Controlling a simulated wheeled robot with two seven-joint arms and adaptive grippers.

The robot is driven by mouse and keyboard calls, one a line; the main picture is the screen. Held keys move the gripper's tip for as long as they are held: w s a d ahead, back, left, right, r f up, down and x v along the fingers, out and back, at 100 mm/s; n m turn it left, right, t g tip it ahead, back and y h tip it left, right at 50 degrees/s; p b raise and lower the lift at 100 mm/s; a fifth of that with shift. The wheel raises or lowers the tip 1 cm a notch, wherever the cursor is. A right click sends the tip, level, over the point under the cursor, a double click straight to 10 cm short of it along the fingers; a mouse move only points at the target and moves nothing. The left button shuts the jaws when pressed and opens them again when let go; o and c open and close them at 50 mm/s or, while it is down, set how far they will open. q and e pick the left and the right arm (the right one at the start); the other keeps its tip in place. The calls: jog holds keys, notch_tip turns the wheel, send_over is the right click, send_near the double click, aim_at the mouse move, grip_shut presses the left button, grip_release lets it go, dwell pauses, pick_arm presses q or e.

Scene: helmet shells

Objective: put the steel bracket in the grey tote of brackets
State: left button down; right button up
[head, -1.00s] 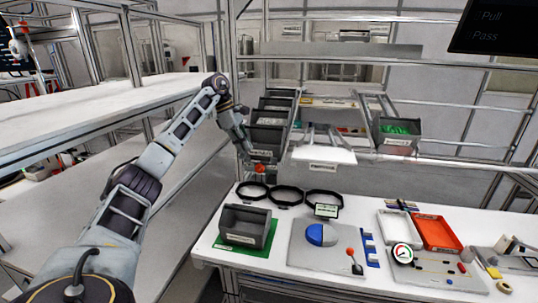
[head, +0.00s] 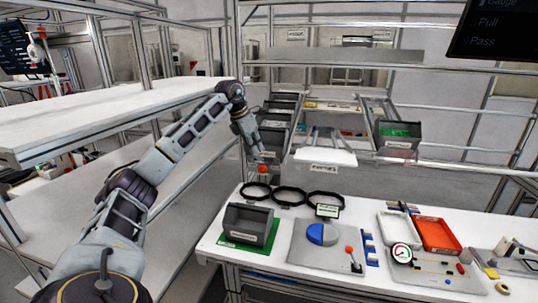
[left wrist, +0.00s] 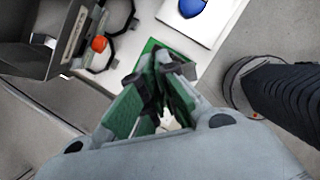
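In the head view my left arm reaches in from the left, and its gripper (head: 259,156) hangs in front of the stacked grey bins, above the back left of the white table. In the left wrist view its green-sided fingers (left wrist: 162,68) lean towards each other at the tips. I cannot tell whether anything is between them. A grey tote (head: 240,235) with a pale label stands on a green mat at the table's left, below and in front of the gripper. The tote's contents are too dark to make out. I cannot pick out the steel bracket. My right gripper is not in view.
Black rings (head: 290,195) lie along the table's back edge. A grey plate with a blue dome (head: 321,234) is right of the tote. A red tray (head: 437,233) lies farther right. Rack bins (head: 272,138) stand behind. An orange object (left wrist: 99,44) is near a bin in the wrist view.

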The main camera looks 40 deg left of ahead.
pick_arm(q)
jog(key=shift+w+a+n+y, duration=0.1)
jog(key=shift+n+y, duration=0.75)
jog(key=shift+n, duration=1.4)
jog(key=shift+n+y, duration=0.85)
jog(key=shift+n, duration=1.4)
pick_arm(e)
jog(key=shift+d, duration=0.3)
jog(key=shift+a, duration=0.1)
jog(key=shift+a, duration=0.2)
